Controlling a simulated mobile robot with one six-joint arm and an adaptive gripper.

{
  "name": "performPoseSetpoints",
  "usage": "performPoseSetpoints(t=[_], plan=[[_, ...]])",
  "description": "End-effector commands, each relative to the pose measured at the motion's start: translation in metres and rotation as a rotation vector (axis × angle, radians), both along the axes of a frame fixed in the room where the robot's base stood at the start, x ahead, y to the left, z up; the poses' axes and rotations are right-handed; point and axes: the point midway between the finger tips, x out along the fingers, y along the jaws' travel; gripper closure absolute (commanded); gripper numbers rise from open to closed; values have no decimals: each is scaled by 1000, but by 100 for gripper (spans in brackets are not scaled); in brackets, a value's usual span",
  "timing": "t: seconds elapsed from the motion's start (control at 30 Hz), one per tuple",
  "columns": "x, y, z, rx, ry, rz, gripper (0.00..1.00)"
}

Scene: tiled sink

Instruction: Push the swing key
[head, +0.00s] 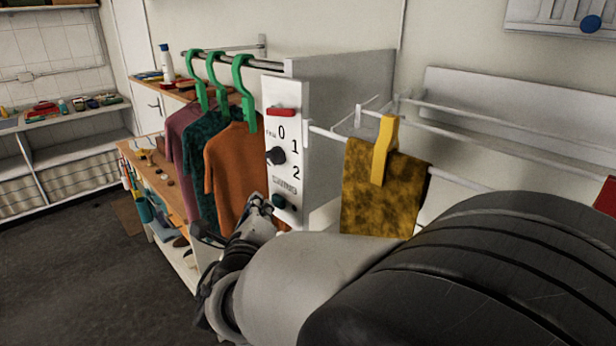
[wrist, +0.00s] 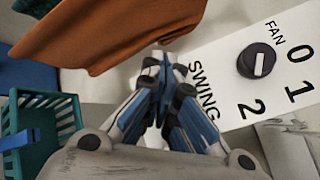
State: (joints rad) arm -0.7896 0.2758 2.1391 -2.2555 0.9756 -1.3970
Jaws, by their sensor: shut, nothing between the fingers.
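The white control panel (head: 294,130) stands upright at the end of the clothes rail, with a FAN knob (head: 276,155) marked 0, 1, 2 and a SWING label lower down. The swing key, a dark teal round button (head: 279,201), sits below that label. My gripper (head: 264,205) is shut and empty, just left of the key in the head view; I cannot tell if it touches. In the wrist view the shut fingertips (wrist: 163,66) are beside the SWING lettering on the panel (wrist: 222,75). The key is hidden there, apparently behind the fingers.
An orange shirt (head: 233,165) hangs on a green hanger close left of the panel and shows at the top of the wrist view (wrist: 110,35). A mottled yellow cloth (head: 375,195) hangs on a rack to the right. A teal basket (wrist: 40,130) is lower left.

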Motion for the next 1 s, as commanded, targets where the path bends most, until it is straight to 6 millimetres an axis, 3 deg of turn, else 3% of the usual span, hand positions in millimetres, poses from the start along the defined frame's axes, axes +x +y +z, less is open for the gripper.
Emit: performPoseSetpoints(t=[1.0], plan=[[8,-7,0,1,-1,-1,100]])
